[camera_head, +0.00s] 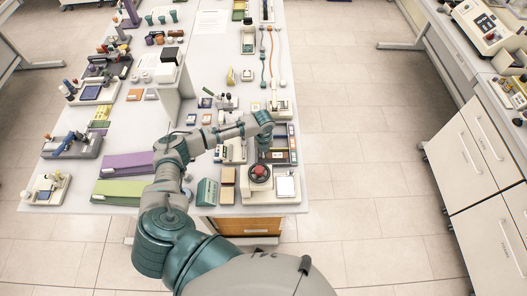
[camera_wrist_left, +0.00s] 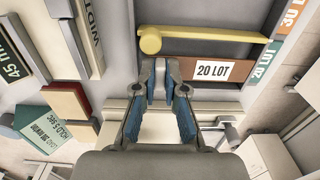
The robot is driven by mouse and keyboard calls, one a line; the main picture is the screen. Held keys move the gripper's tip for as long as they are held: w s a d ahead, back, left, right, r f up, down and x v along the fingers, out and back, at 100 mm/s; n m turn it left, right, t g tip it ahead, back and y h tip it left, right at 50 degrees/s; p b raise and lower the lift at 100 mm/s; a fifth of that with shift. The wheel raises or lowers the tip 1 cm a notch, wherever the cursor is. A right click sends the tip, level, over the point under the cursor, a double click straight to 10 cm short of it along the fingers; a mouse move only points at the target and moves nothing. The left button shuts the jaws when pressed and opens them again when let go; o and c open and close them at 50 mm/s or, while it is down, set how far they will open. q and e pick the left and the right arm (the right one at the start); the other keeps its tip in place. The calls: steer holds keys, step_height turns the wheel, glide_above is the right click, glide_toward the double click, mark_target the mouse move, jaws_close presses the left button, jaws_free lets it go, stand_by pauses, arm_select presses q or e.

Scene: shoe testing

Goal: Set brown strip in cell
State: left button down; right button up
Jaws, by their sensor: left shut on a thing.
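My left gripper (camera_wrist_left: 160,82) is nearly closed, its fingertips shut at the left end of the brown strip (camera_wrist_left: 184,70). The strip carries a white "20 LOT" label and extends right from the fingertips. The grip point itself is hidden by the fingers. The strip lies over or in the lower part of the grey-framed tray (camera_wrist_left: 196,48), just below a yellow strip with a round knob (camera_wrist_left: 205,33); I cannot tell whether it touches the cell floor. In the head view my left wrist (camera_head: 262,120) is above the dark-framed tray (camera_head: 293,143). My right gripper is out of view.
A red-button device (camera_head: 259,172) and a white pad (camera_head: 286,187) stand in front of the tray. Teal and orange labels (camera_wrist_left: 292,15) flank the tray's right side.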

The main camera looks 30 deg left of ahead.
arm_select(q)
steer(key=shift+f+b, duration=0.5)
steer(key=shift+f, duration=0.5)
steer(key=c, duration=1.2)
jaws_free()
steer(key=shift+o, duration=0.2)
step_height(320, 180, up, 12)
steer(key=shift+w+d+f, duration=0.1)
